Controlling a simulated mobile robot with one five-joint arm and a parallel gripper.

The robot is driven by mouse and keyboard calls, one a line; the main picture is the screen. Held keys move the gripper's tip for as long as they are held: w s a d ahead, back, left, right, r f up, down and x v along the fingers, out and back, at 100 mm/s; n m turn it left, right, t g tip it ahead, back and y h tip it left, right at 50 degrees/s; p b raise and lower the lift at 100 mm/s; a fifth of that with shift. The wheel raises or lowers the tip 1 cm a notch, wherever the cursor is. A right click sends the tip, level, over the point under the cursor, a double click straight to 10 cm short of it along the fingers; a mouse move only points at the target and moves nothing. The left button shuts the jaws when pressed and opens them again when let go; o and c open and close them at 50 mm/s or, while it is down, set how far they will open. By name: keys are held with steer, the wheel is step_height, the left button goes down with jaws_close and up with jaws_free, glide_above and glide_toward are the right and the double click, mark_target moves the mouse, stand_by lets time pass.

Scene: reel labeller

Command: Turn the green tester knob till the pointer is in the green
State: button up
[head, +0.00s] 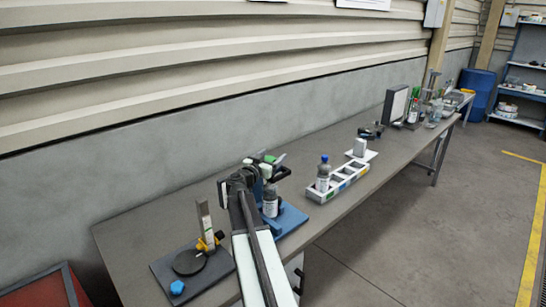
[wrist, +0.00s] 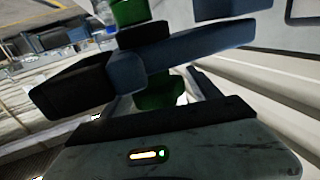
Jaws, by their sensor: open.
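My gripper (head: 264,170) is open at the end of my arm, over a blue-based stand (head: 291,218) on the near part of the bench. A green part (head: 268,159), perhaps the tester knob, shows among the dark jaws in the head view. In the wrist view one green piece (wrist: 130,12) is at the top and another (wrist: 160,92) is lower, behind dark bars. I cannot tell whether the jaws touch either. A bottle with a pale label (head: 270,204) stands on the blue base below my gripper. No pointer or dial can be made out.
A black plate with a round disc (head: 189,262) and a blue knob (head: 177,288) lies left of my arm. A white compartment rack (head: 345,184) with a blue-capped bottle (head: 323,172) stands to the right. A screen (head: 396,105) is farther back.

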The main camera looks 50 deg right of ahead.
steer(key=v, duration=0.7)
steer(key=shift+a, duration=0.2)
steer(key=shift+s, duration=0.1)
